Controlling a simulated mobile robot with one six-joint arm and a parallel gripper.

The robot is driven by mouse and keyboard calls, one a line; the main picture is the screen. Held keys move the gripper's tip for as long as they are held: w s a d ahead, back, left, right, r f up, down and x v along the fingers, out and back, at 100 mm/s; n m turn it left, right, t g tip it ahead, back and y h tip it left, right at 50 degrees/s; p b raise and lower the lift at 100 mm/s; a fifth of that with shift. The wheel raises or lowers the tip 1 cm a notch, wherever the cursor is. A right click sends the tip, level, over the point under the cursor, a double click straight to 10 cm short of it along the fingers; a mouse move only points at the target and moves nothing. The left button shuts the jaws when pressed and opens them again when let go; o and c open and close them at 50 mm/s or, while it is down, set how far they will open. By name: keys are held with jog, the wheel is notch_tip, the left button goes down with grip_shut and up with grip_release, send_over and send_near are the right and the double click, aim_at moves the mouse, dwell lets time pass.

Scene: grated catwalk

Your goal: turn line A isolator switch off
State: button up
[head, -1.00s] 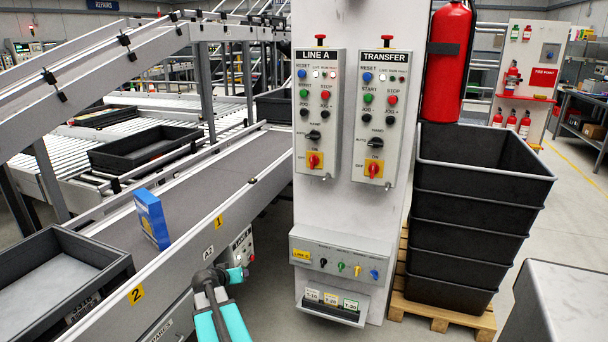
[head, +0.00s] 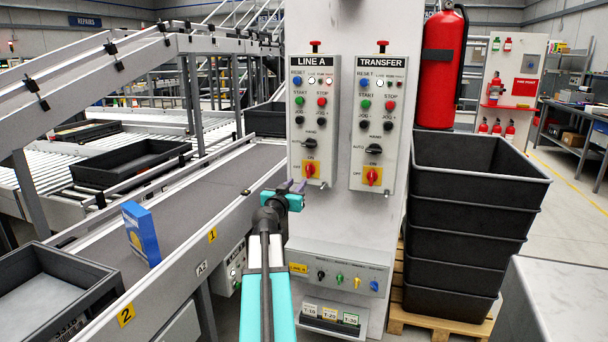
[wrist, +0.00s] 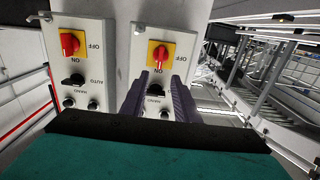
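The LINE A panel (head: 313,130) is on the left of the white column. Its isolator is a red knob (head: 309,170) on a yellow plate at the panel's bottom, with ON above and OFF to the left. The knob looks upright, toward ON. My gripper (head: 292,187) is just below and left of it, apart from the knob. In the wrist view, which is upside down, the isolator (wrist: 158,55) lies beyond my purple fingers (wrist: 159,95). They are spread and empty, with the black selector (wrist: 156,90) seen between them.
The TRANSFER panel (head: 378,125) with a like red knob (head: 372,177) is close on the right. A lower LINE D box (head: 340,272) juts out below. A conveyor (head: 190,205) runs on the left. Stacked black crates (head: 470,205) and a fire extinguisher (head: 441,70) stand right.

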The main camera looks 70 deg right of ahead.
aim_at(308, 171)
jog(key=shift+d, duration=0.2)
jog(key=shift+w+d+p, duration=0.2)
jog(key=shift+d+p, duration=0.35)
jog(key=shift+d, duration=2.8)
jog(key=shift+w+d+p, duration=0.2)
jog(key=shift+d+p, duration=0.3)
jog(key=shift+d, duration=2.85)
grip_shut()
